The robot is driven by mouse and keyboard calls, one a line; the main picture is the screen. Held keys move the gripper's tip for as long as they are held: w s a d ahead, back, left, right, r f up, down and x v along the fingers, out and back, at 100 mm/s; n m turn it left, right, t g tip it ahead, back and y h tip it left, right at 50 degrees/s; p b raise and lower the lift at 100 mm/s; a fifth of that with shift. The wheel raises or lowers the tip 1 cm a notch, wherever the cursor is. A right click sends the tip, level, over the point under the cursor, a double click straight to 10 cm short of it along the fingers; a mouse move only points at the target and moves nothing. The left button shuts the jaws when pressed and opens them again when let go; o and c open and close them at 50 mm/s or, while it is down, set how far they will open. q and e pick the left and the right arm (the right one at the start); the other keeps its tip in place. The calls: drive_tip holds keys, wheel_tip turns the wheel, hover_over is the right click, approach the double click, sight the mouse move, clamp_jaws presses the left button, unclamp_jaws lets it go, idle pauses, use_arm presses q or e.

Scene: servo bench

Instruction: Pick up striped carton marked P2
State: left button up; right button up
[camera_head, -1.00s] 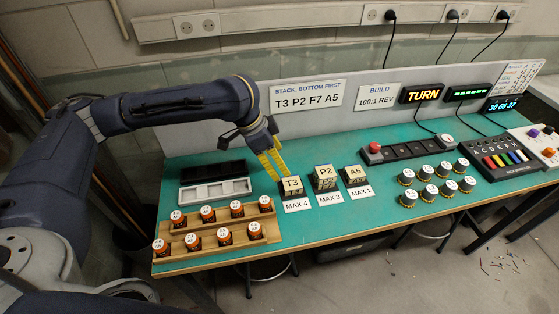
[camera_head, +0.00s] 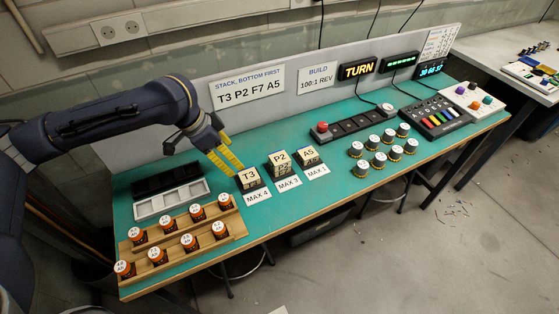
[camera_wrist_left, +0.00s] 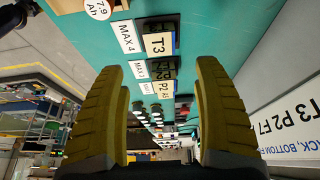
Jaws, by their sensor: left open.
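In the left wrist view the P2 carton (camera_wrist_left: 167,84) shows between my fingers, beyond the T3 carton (camera_wrist_left: 158,43). My left gripper (camera_head: 226,162) has yellow fingers, is open and empty, and hangs just left of the T3 carton, apart from P2. My right gripper is not in view.
Cards such as MAX 3 (camera_head: 289,183) lie before the cartons. A wooden rack (camera_head: 190,255) of orange-banded cylinders is at front left, with a grey tray (camera_head: 172,200) behind. A sign board (camera_head: 247,92) rises behind.

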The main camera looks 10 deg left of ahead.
use_arm(q)
drive_tip(key=shift+o, duration=0.8)
drive_tip(key=t+h, duration=0.4)
drive_tip(key=h, duration=0.2)
approach(277, 158)
drive_tip(key=x, duration=0.5)
drive_tip(key=shift+w+d+f, duration=0.15)
drive_tip(key=shift+w+f, duration=0.1)
drive_tip(key=shift+f, duration=0.15)
drive_tip(key=shift+r+x, duration=0.2)
drive_tip(key=shift+x, duration=2.3)
drive_tip(key=shift+s+d, duration=0.1)
drive_tip(key=shift+d, duration=0.1)
